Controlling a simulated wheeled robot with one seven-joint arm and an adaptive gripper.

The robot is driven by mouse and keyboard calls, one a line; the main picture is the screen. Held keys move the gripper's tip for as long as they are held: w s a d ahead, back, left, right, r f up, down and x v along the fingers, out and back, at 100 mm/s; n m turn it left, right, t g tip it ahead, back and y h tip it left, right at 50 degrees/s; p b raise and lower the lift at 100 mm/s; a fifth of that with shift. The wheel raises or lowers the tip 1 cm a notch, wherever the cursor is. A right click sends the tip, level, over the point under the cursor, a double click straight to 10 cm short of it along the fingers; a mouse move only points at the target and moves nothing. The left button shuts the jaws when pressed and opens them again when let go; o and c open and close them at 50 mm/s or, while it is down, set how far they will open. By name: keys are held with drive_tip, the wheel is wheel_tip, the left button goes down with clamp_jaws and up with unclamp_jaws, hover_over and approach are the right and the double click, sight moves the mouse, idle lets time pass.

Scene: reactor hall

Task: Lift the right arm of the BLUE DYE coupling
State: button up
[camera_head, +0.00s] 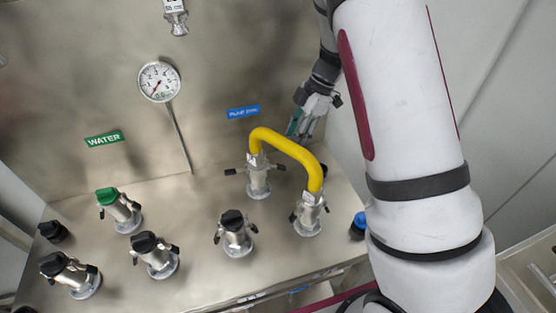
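A blue label (243,112) is on the back panel; its lettering is too small to read surely. Below it stands a metal coupling (259,180), with one end of a yellow curved hose (287,145) on its top. This coupling has a dark left arm (231,172) and a dark right arm (280,167), both sticking out roughly level. My gripper (302,128) is above and right of the coupling, behind the hose in this view, apart from the right arm. Its fingers point down. They are small and partly overlapped, so their opening is unclear.
The hose's other end sits on a second coupling (308,212) at the front right. Black-capped couplings (235,235) and a green-capped one (118,210) stand left. A gauge (160,82) and green WATER label (104,138) are behind. A blue-capped part (358,225) is beside my arm.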

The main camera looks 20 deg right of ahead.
sight(279, 166)
drive_tip(key=x, duration=1)
drive_tip(key=shift+a+f, duration=0.25)
drive_tip(key=shift+f, duration=0.1)
clamp_jaws()
